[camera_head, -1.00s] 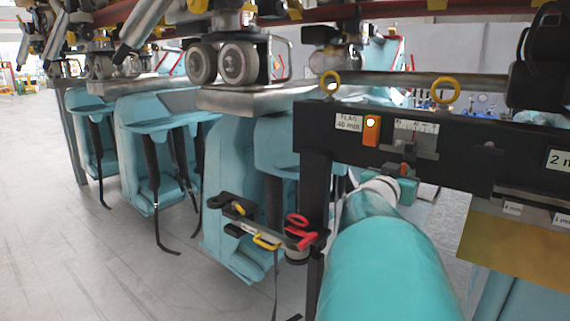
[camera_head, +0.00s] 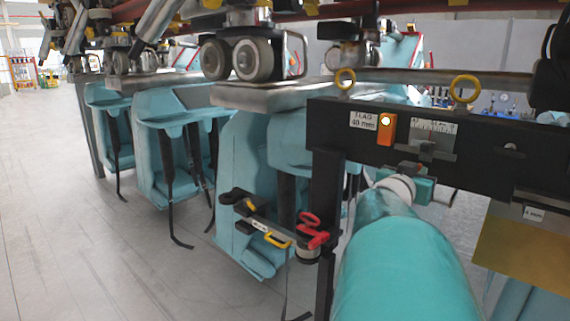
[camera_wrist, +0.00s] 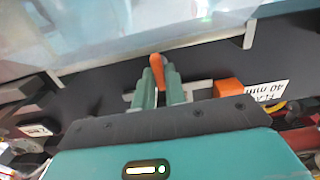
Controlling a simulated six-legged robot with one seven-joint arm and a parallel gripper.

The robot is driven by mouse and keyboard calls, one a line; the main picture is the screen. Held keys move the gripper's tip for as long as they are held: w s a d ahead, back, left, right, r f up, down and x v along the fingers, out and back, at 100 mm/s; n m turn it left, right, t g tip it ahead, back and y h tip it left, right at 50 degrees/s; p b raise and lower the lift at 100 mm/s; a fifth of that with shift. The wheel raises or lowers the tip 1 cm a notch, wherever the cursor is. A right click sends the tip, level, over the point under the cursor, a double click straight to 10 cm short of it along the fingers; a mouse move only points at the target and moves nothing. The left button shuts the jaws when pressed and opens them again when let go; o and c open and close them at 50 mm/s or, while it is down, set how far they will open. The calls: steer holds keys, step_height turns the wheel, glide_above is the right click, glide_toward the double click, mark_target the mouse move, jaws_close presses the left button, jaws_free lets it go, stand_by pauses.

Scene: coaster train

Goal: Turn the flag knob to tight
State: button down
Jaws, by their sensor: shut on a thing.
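The flag knob (camera_wrist: 157,66) is a small orange handle, seen in the wrist view. My gripper (camera_wrist: 159,82) has its two grey-green fingers closed on either side of it. In the head view my gripper (camera_head: 420,187) is just under the dark beam, below a small scale (camera_head: 434,128) with a grey slider. The knob is mostly hidden there by my gripper and wrist. A label reading FLAG 40 mm (camera_head: 364,120) and an orange block with a lit spot (camera_head: 387,127) sit left of the scale. I cannot read the pointer's setting.
The dark beam (camera_head: 480,140) runs across the right side, with yellow rings (camera_head: 463,89) above it. A bracket with red and yellow handled tools (camera_head: 275,232) hangs by its post. Teal train seats (camera_head: 175,150) stand at left. The grey floor at far left is clear.

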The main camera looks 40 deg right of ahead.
steer(key=shift+m, duration=0.3)
steer(key=shift+s+f+m, duration=0.1)
steer(key=shift+s+m, duration=0.05)
steer(key=shift+m, duration=4.2)
steer(key=shift+s+f+m, duration=0.1)
steer(key=shift+m, duration=4.25)
steer(key=c, duration=1.5)
jaws_free()
